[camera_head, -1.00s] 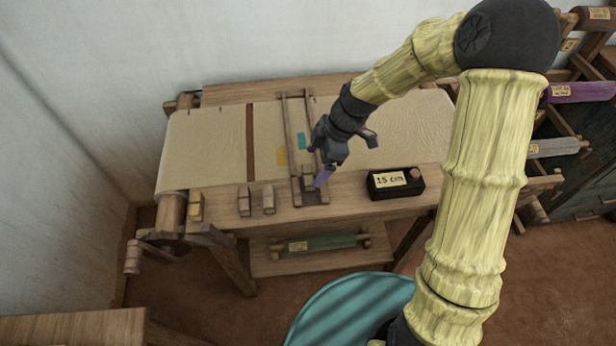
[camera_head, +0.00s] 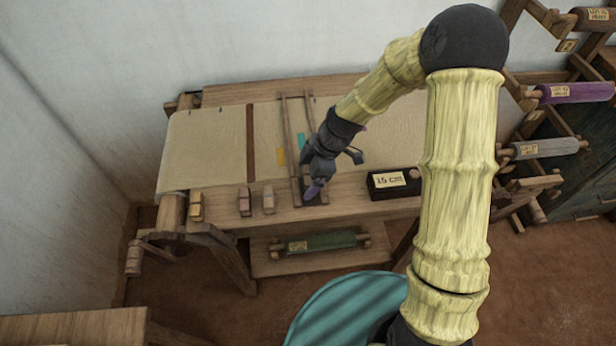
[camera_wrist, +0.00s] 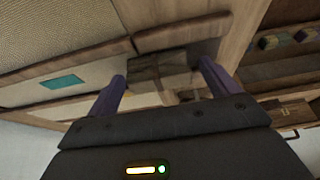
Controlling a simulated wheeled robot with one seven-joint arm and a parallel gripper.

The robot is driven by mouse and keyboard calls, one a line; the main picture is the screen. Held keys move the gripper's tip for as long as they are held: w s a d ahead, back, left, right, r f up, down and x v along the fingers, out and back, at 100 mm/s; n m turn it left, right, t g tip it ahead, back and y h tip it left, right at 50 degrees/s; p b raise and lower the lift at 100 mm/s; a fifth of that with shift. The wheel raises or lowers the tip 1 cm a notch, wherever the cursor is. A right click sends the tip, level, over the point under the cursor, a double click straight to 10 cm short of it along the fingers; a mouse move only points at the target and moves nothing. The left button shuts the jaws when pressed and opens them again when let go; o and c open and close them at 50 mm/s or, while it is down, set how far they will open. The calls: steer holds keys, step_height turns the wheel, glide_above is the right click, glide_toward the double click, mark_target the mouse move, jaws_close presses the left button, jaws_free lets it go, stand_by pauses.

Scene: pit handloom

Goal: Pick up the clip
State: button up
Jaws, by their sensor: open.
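Small wooden clip-like blocks stand on the loom's front beam: a reddish one (camera_head: 244,202), a paler one (camera_head: 268,200) and a yellowish one (camera_head: 196,207) further left. My gripper (camera_head: 313,190) is to the right of them, low over the front end of the wooden two-railed frame (camera_head: 286,125). In the wrist view my gripper (camera_wrist: 162,72) is open, its two purple fingers apart. A brown wooden block (camera_wrist: 158,68), perhaps the clip, shows between and just beyond the fingertips. I cannot tell if the fingers touch it. In the head view my gripper hides this block.
A dark box labelled 15 cm (camera_head: 396,183) stands right of my gripper on the front beam. Cream cloth (camera_head: 205,150) covers the loom top, with teal and yellow patches by the frame. A green roll (camera_head: 322,242) lies on the lower shelf. Thread rolls hang at right.

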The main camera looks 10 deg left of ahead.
mark_target(308, 175)
stand_by(0.3)
steer(key=c, duration=1.1)
steer(key=shift+o, duration=0.2)
steer(key=shift+r, duration=0.1)
step_height(308, 175, up, 10)
steer(key=shift+f, duration=0.1)
